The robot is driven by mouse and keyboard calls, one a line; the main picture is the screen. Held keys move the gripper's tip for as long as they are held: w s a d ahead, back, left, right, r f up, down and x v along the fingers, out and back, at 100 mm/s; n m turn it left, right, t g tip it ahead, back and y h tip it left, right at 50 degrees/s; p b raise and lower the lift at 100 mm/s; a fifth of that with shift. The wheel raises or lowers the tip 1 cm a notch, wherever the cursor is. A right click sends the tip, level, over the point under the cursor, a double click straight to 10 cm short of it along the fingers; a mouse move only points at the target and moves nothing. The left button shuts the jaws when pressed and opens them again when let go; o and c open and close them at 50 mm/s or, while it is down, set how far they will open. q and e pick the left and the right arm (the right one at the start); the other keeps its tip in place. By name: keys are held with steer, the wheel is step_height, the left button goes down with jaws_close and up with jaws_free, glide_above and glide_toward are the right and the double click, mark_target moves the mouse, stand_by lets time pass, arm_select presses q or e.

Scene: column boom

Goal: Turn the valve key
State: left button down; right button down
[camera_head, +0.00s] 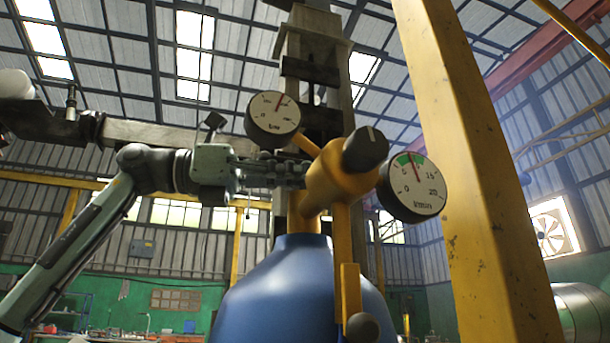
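A blue cylinder (293,290) stands upright at the bottom middle, with a yellow valve body (335,178) on top. A dark knob (365,150) with a pale mark sits on the valve's near end. A yellow bar (350,290) hangs below the valve, with a dark ball (362,327) near its lower end. I cannot tell which part is the valve key. My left gripper (298,172) reaches in from the left, its fingers at the valve's left side. Whether they touch or grip anything there is unclear. My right gripper is out of view.
Two round gauges flank the valve, one at upper left (272,118) and one at right (412,187). A thick yellow post (475,170) stands at the right. A grey column (312,70) rises behind the valve.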

arm_select(q)
steer(key=c, duration=1.6)
jaws_free()
steer(key=shift+o, duration=0.2)
steer(key=shift+a, duration=0.1)
steer(key=s+a, duration=0.1)
steer(key=a, duration=1)
steer(key=shift+s+a, duration=0.15)
steer(key=shift+a, duration=0.25)
steer(key=shift+f, duration=0.1)
